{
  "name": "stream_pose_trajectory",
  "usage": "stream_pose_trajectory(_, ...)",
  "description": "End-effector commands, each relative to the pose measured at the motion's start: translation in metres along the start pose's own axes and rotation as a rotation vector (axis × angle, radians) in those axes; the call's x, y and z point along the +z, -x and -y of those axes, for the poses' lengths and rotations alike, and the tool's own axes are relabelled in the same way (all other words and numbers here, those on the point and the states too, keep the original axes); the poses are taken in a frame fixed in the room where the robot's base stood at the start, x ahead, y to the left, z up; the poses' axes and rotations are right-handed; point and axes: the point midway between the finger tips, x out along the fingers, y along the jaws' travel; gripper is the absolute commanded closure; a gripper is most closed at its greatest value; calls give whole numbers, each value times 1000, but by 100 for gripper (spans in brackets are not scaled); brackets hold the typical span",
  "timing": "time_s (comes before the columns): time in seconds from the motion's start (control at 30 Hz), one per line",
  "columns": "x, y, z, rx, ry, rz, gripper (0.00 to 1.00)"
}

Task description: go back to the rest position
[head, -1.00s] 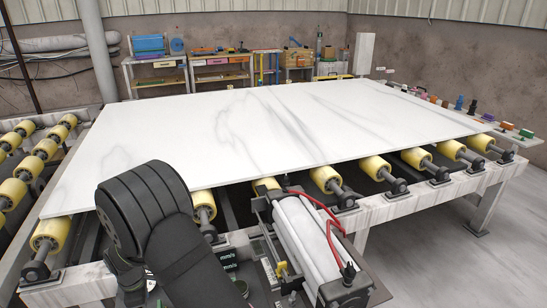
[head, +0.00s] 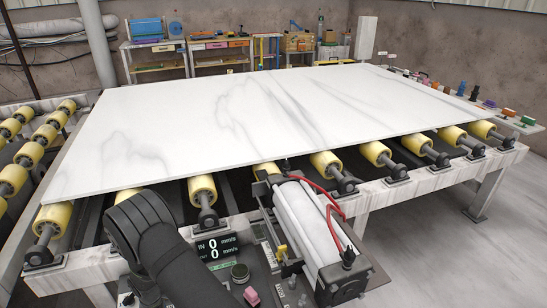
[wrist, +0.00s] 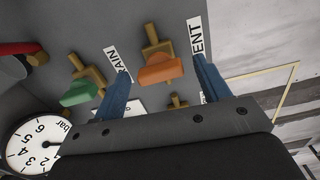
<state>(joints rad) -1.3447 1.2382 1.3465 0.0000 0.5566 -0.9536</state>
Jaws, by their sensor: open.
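My gripper (wrist: 161,72) shows in the wrist view with its two blue fingers spread wide and nothing gripped. Beyond the fingers, an orange valve handle (wrist: 160,70) on a brass body appears between them; the distance to it is hard to tell. In the head view only my black arm shows at the lower left, in front of the slab's near edge. The gripper itself is not visible there. The white veined stone slab (head: 260,115) lies flat on yellow rollers (head: 203,190).
A green valve handle (wrist: 79,93), a pressure gauge (wrist: 30,143) and a partly covered label sit close to the gripper. A display (head: 217,247) reading 0 mm/s, a pink knob (head: 251,296) and a white cylinder unit (head: 305,225) with red hoses stand near my arm.

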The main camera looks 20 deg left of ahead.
Motion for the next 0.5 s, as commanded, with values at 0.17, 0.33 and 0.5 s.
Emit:
stream_pose_trajectory(0.17,0,1,0,0,-146,0,31)
stream_pose_trajectory(0.33,0,1,0,0,-286,0,31)
stream_pose_trajectory(0.5,0,1,0,0,-424,0,31)
